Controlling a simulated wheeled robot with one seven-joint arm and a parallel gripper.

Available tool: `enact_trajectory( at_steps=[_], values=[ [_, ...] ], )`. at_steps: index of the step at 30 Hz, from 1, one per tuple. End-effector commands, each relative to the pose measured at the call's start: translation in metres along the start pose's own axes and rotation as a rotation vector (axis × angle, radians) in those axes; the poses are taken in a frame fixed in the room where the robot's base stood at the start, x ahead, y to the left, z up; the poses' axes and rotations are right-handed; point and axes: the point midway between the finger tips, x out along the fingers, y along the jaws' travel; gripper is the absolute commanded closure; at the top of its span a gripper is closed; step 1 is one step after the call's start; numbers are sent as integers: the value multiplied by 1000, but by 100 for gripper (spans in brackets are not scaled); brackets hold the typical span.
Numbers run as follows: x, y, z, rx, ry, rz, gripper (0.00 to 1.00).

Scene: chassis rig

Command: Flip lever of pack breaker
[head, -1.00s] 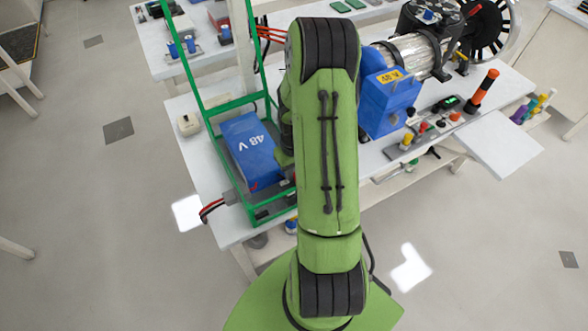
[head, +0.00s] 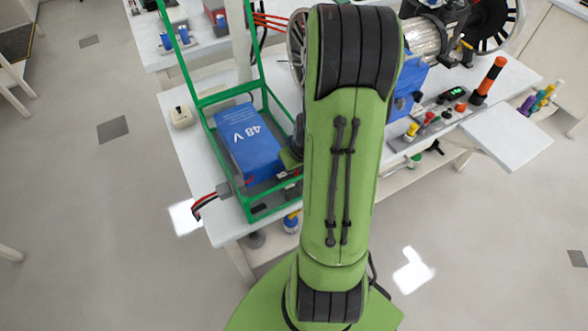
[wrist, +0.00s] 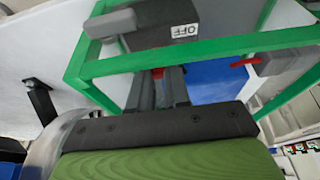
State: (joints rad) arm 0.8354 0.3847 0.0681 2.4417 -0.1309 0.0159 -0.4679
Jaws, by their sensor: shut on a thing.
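The pack breaker (wrist: 168,28) is a grey box marked OFF, across the top of the wrist view, with a rounded grey piece at its left end. The blue 48 V pack (head: 247,137) sits in a green frame (head: 207,140); its blue side shows in the wrist view (wrist: 215,80). My gripper (wrist: 161,74) reaches up to the near green bar, just below the box. Its fingers are close together on a small red piece, apparently the breaker lever (wrist: 157,72), mostly hidden between the tips.
A grey connector (wrist: 285,61) with a red part is at the frame's right in the wrist view. Green bars surround the gripper's reach.

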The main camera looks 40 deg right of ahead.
Motion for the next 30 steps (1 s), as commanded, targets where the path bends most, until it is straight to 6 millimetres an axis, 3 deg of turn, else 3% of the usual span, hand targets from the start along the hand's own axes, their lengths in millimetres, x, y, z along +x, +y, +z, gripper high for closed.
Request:
enact_trajectory(
  at_steps=[9,25,26,30],
  values=[
    [0,1,7,1,144,2,100],
    [-3,0,7,-1,173,0,100],
    [-3,0,7,-1,173,0,82],
    [-3,0,7,-1,172,0,62]
  ],
)
